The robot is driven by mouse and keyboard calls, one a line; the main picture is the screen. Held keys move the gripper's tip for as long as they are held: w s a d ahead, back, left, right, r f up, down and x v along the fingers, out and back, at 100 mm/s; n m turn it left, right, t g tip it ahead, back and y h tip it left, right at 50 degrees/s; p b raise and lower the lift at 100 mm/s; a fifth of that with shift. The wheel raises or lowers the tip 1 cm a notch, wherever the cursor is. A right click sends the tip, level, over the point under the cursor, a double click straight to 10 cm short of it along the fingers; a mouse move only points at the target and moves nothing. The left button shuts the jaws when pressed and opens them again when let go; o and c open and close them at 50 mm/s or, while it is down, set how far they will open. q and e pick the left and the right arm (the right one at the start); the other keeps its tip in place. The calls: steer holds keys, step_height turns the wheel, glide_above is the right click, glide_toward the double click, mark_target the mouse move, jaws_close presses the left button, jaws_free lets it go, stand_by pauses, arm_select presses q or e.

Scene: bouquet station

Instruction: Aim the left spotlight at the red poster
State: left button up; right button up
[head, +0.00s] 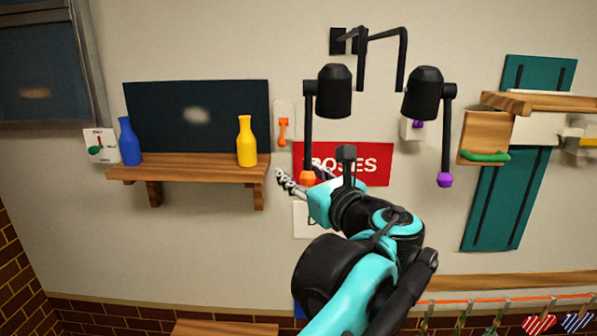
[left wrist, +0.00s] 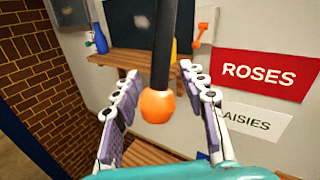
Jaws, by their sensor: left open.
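The left spotlight (head: 335,92) is a black lamp hanging from a black wall bracket. A thin black rod runs down from it to an orange knob (head: 307,178). The red poster (head: 376,163) reads ROSES and is on the wall behind, partly hidden by my arm. It also shows in the left wrist view (left wrist: 262,73). My left gripper (head: 289,182) is at the knob. In the left wrist view the open fingers (left wrist: 160,80) stand on either side of the rod and orange knob (left wrist: 158,106), with visible gaps. My right gripper is not in view.
The right spotlight (head: 423,93) has a purple knob (head: 445,180). A white poster (left wrist: 245,121) hangs below the red one. A wooden shelf (head: 185,168) at left holds a blue bottle (head: 129,142) and a yellow bottle (head: 246,142). An orange wall switch (head: 283,131) is nearby.

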arm_select(q)
steer(key=shift+s, duration=0.15)
jaws_close()
steer(key=w+r+n+t+y+b, duration=0.3)
steer(key=w+n+t+y+b, duration=0.1)
steer(key=w, duration=0.7)
steer(key=shift+w+n+y, duration=0.25)
steer(key=shift+n+y, duration=0.25)
steer(key=shift+n, duration=0.1)
